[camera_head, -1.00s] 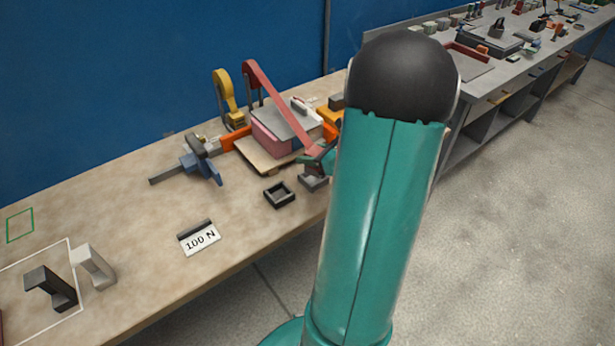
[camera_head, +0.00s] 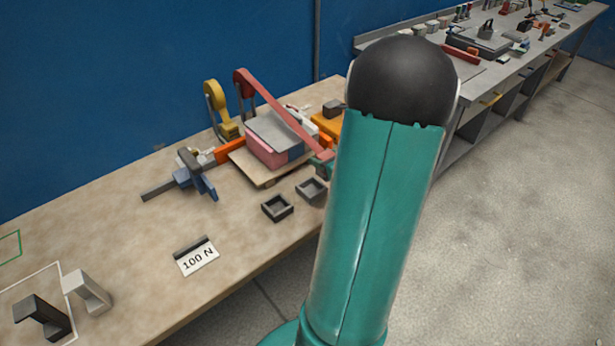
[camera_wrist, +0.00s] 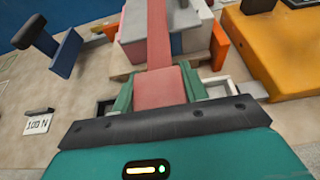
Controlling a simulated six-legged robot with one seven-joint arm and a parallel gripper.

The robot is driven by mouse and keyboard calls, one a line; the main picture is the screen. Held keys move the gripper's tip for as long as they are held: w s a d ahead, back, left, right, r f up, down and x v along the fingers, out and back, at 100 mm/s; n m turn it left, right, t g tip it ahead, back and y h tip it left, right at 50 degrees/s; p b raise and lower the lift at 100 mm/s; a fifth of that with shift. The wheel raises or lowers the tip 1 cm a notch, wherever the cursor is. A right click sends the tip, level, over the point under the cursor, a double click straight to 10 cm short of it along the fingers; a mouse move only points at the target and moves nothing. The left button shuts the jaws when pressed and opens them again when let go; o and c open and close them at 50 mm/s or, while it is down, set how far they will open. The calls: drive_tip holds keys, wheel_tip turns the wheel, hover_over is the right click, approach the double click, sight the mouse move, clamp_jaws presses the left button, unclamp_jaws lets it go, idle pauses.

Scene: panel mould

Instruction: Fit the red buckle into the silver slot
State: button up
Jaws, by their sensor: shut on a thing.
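The red buckle (camera_wrist: 160,87) is the front end of a red strap. The strap (camera_head: 278,112) runs from a red upright arm (camera_head: 243,88) over a pink and grey block stack. My gripper (camera_wrist: 158,88) is shut on the buckle, with a green finger on each side. The silver slot (camera_head: 311,189), an open grey square frame, lies on the table near its front edge. In the wrist view its pale rim (camera_wrist: 243,88) shows right of my fingers, partly hidden. The buckle appears above the frames, outside the silver slot. My arm hides most of the gripper in the head view.
A dark square frame (camera_head: 277,207) lies left of the silver slot. A block stack (camera_head: 272,138) on a board stands behind. A blue clamp (camera_head: 197,178), a yellow arm (camera_head: 219,108) and a 100 N sign (camera_head: 198,259) stand left. An orange-yellow block (camera_wrist: 275,45) stands right.

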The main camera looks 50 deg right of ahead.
drive_tip(key=w+f, duration=0.1)
drive_tip(key=w+a+f, duration=0.1)
drive_tip(key=f, duration=0.1)
drive_tip(key=w+f, duration=0.1)
drive_tip(key=shift+w+a+f, duration=0.2)
drive_tip(key=shift+w+f, duration=0.1)
drive_tip(key=shift+f, duration=0.1)
drive_tip(key=f, duration=0.3)
drive_tip(key=shift+w+a+f, duration=0.1)
drive_tip(key=shift+w+a, duration=0.05)
drive_tip(key=shift+w, duration=0.25)
drive_tip(key=shift+f, duration=0.35)
drive_tip(key=shift+f, duration=0.2)
drive_tip(key=o, duration=1)
drive_tip(key=shift+o, duration=0.2)
